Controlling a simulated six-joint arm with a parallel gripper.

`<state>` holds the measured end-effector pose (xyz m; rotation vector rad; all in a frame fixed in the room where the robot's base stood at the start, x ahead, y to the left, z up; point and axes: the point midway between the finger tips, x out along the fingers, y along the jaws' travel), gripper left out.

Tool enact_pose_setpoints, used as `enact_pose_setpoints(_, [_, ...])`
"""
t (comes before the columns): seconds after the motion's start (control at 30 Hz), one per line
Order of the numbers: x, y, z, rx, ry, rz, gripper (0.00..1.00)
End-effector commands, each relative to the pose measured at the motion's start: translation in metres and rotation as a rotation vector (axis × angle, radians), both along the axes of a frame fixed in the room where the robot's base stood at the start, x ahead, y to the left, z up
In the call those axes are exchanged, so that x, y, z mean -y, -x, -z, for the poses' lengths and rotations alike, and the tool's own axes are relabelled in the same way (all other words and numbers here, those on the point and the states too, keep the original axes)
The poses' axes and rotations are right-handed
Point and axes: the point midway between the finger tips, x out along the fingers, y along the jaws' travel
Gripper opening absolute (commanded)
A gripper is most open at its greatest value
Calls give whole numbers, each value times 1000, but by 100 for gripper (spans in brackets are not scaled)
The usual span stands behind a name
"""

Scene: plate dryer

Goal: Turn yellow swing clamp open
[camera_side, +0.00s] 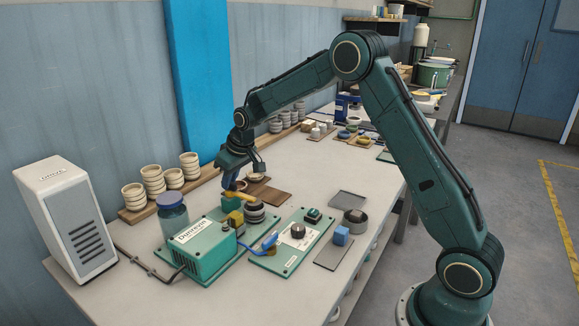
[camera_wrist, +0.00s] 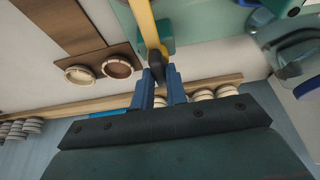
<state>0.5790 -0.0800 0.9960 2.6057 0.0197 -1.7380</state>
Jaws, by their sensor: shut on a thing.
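The yellow swing clamp (camera_side: 241,195) sits on a green post beside the green machine box, its arm reaching toward a stack of dark round pieces (camera_side: 255,212). In the wrist view its yellow bar (camera_wrist: 147,26) runs down from the top edge to a dark end piece. My gripper (camera_side: 231,184) is lowered at the clamp from above. In the wrist view the blue fingers of my gripper (camera_wrist: 160,76) are shut on the dark end of the clamp. The clamp's pivot is partly hidden in the side view.
The green machine box (camera_side: 203,248) and a green control plate (camera_side: 292,242) lie in front. A brown board (camera_wrist: 68,42) with small bowls lies nearby. Cups stand on a wooden strip (camera_side: 185,188) along the wall.

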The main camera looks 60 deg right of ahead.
Motion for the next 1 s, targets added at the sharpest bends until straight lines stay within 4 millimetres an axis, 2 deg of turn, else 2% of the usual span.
enact_pose_setpoints(0.37, [1, 0, 0, -3, -1, -168, 0])
enact_pose_setpoints(1.0, [5, -2, 0, -3, -1, -751, 0])
